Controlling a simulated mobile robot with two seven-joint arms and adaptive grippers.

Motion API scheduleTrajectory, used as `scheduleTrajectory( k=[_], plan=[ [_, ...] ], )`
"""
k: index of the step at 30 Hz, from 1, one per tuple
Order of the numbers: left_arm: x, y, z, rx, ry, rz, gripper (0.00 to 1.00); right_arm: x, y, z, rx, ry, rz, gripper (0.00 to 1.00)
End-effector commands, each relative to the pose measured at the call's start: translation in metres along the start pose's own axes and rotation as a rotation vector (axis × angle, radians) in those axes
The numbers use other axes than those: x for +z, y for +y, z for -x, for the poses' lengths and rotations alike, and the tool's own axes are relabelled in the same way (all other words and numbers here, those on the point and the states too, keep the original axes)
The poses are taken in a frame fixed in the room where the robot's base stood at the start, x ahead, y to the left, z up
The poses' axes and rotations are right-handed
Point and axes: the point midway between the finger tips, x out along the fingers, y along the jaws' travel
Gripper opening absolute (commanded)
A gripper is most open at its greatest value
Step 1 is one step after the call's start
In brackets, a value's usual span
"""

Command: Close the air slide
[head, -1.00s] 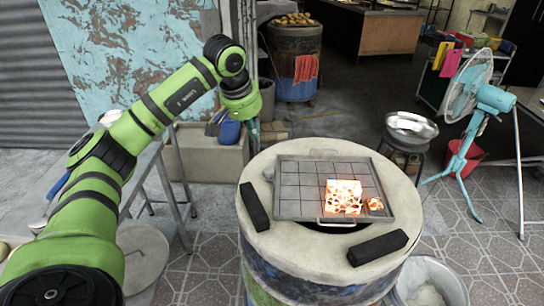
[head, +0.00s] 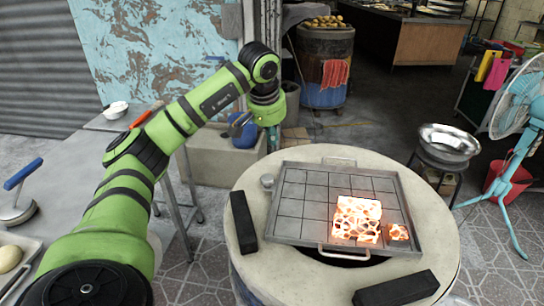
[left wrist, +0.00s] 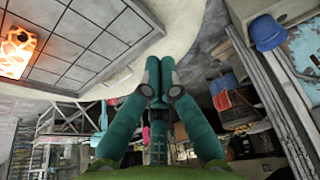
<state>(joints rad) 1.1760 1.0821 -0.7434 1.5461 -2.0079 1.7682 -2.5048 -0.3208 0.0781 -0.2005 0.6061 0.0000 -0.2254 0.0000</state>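The barrel oven (head: 345,160) has a pale round top. A square metal grid tray (head: 305,169) with a front handle (head: 350,254) lies on it, bearing glowing coals (head: 357,222). No part shows clearly as the air slide, and the barrel's front side is mostly out of view. My left gripper (head: 272,130) hangs behind and to the left of the oven, apart from it. In the left wrist view its teal fingers (left wrist: 160,62) reach past the oven's rim with nothing visible between them; their opening is unclear. My right gripper is not in view.
A metal bowl (head: 448,142) on a stand and a teal fan (head: 515,105) are at right. A table (head: 70,190) is at left.

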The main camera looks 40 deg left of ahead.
Motion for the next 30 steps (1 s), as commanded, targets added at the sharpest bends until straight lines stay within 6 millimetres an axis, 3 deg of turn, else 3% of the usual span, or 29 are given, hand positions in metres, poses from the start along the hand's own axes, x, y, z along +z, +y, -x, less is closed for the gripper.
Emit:
scheduleTrajectory(
  k=[7,14,21,30],
  plan=[
    [0.002,0.0,-0.046,-0.001,-0.007,-0.001,0.0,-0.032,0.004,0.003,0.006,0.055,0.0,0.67],
    [0.001,0.0,-0.095,0.0,-0.006,0.001,0.0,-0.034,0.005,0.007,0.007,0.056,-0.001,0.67],
    [0.028,-0.001,-0.081,-0.001,0.0,-0.003,0.0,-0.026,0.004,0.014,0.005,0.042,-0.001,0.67],
    [0.038,0.0,-0.078,0.001,0.0,-0.001,0.0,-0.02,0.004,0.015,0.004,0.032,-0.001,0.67]
  ],
)
